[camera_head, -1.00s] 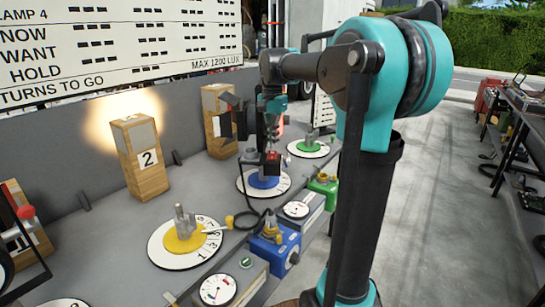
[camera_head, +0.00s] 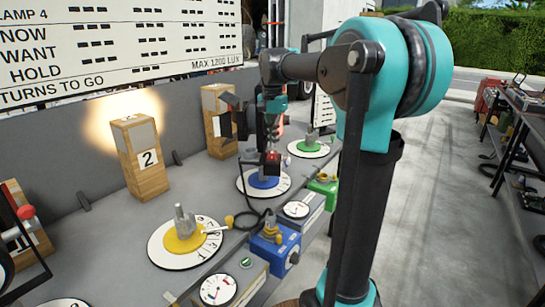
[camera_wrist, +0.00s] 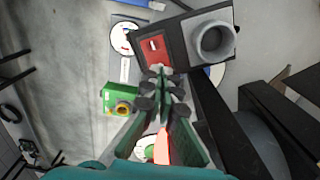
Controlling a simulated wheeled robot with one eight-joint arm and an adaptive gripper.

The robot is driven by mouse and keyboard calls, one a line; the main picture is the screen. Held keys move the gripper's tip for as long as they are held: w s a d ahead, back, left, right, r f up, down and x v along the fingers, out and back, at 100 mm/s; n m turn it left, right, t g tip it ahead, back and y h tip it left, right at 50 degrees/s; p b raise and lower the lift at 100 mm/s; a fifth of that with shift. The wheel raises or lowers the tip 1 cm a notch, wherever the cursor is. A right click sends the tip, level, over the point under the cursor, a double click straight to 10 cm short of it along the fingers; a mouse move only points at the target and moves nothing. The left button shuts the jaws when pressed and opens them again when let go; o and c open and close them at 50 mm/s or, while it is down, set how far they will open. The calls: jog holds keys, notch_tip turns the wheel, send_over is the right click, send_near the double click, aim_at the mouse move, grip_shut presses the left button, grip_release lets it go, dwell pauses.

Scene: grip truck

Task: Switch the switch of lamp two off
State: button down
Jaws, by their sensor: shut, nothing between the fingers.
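Lamp two is a wooden block (camera_head: 145,160) labelled 2, with a warm glow on the wall behind it. A small red panel (camera_head: 272,157) sits beside the blue dial (camera_head: 263,184). Contact cannot be told. In the head view my gripper (camera_head: 271,143) points down there.
A yellow dial (camera_head: 184,236), a green dial (camera_head: 308,147), a blue box (camera_head: 275,245) and a green box (camera_head: 322,186) stand on the bench around the gripper. Round gauges (camera_head: 218,289) line the front edge. A second wooden block (camera_head: 216,120) stands behind the gripper.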

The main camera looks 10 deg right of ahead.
aim_at(273, 152)
jog(key=shift+f, duration=1.05)
dwell(0.5)
jog(key=shift+r, duration=3.5)
